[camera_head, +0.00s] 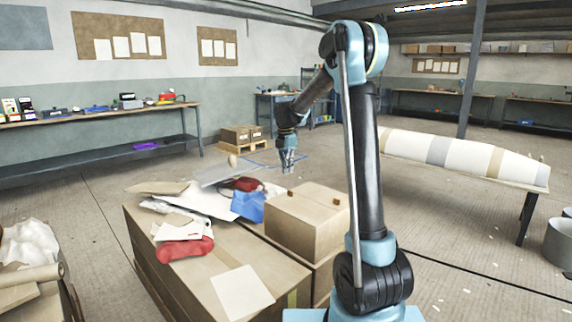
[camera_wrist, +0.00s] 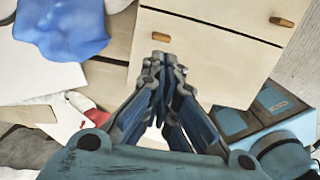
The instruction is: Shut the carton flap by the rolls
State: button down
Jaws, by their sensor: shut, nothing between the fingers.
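The brown cardboard carton (camera_head: 300,232) stands on a larger box, its top looking flat in the head view. Two small brown tabs sit on top, one to the left (camera_head: 291,192) and one to the right (camera_head: 336,201). In the wrist view the carton top (camera_wrist: 215,65) has a thin seam, with a tab on either side of it. Both flaps look level there; a small gap cannot be ruled out. My gripper (camera_head: 288,167) is shut and empty, appearing above the carton's far side. Its fingertips (camera_wrist: 162,62) overlap the carton top just below the left tab in the wrist view.
Blue cloth (camera_head: 248,206), red items (camera_head: 186,249) and white sheets lie left of the carton on a large box (camera_head: 175,282). A long pale wrapped form (camera_head: 460,158) rests on a trestle table at right. A beige roll (camera_head: 32,275) lies at lower left.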

send_over(289, 197)
jog(key=f, duration=0.8)
jog(key=shift+a+f, duration=0.25)
jog(key=shift+w+d+f, duration=0.1)
jog(key=shift+d+f, duration=0.1)
jog(key=shift+f, duration=0.5)
jog(key=shift+r, duration=0.1)
